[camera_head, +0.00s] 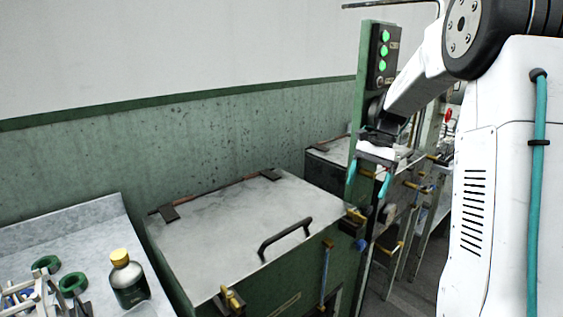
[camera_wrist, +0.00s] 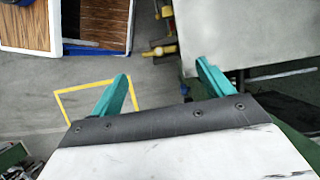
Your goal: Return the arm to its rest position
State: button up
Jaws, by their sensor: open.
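My gripper (camera_head: 368,180) hangs from my white arm in front of the green post, to the right of the nearer basin. Its two teal fingers are apart with nothing between them. In the wrist view my gripper (camera_wrist: 165,88) is also open and empty, above the grey floor and beside a pale metal surface. The arm is bent, with its large black joint at the top right of the head view.
The nearer basin's closed lid (camera_head: 235,225) has a black handle (camera_head: 285,238). The green post carries a panel of green lights (camera_head: 384,52). A yellow-capped bottle (camera_head: 128,280) stands at lower left. Yellow tape (camera_wrist: 62,105) marks the floor near a wooden-topped thing (camera_wrist: 25,25).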

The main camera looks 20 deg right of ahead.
jog(key=s+a+r+n+t+h, duration=0.1)
jog(key=s+a+r+n+h, duration=0.1)
jog(key=s+a+n, duration=0.5)
jog(key=s+a+r+n+t+h, duration=0.2)
jog(key=s+a+n, duration=0.4)
jog(key=s+a, duration=0.7)
jog(key=s, duration=0.8)
jog(key=shift+s+r+n, duration=0.25)
jog(key=shift+r+n, duration=0.05)
jog(key=shift+n, duration=0.1)
jog(key=shift+c, duration=0.3)
